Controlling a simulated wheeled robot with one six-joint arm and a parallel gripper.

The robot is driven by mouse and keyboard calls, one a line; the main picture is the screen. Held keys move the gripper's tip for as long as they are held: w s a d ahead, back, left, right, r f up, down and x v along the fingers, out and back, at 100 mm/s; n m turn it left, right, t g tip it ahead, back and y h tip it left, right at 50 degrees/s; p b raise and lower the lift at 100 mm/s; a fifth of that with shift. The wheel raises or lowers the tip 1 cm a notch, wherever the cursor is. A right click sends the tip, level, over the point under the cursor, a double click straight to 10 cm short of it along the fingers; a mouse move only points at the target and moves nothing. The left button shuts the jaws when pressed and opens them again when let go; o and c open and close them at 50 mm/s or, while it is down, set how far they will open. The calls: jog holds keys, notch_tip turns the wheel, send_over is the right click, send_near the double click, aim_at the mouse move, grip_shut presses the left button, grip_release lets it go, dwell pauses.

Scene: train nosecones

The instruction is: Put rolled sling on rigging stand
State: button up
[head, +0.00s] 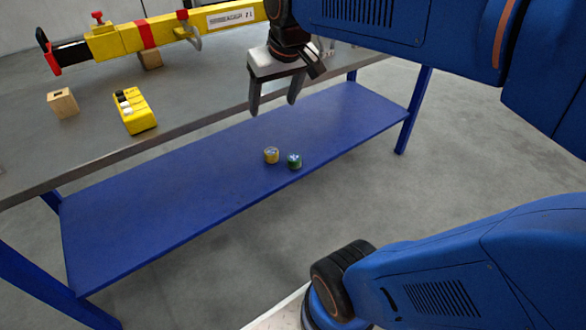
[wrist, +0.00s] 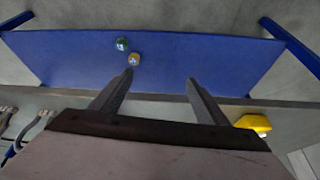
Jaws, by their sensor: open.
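Two small rolls, one yellow (head: 271,155) and one green (head: 294,161), sit close together on the blue lower shelf (head: 170,210) of a blue-legged table. They are too small to tell whether either is the rolled sling. In the wrist view the green roll (wrist: 122,44) and yellow roll (wrist: 134,60) lie beyond the left fingertip. My gripper (head: 273,106) is open and empty, fingers pointing down, near the front edge of the tabletop. Its two spread fingers also show in the wrist view (wrist: 160,76). I cannot pick out a separate rigging stand.
The grey tabletop (head: 200,95) carries a yellow beam (head: 120,42) with red parts and a hook, a wooden block (head: 62,103), and a yellow box (head: 134,112) with small black and white items. The shelf around the rolls is clear. Grey floor (head: 450,150) is open at right.

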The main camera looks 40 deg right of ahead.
jog(key=s+a+f+n, duration=0.1)
jog(key=s+a+f, duration=0.2)
jog(key=s+f, duration=0.7)
jog(key=s, duration=0.3)
jog(key=shift+a+f, duration=0.25)
jog(key=shift+a, duration=0.1)
dwell(0.3)
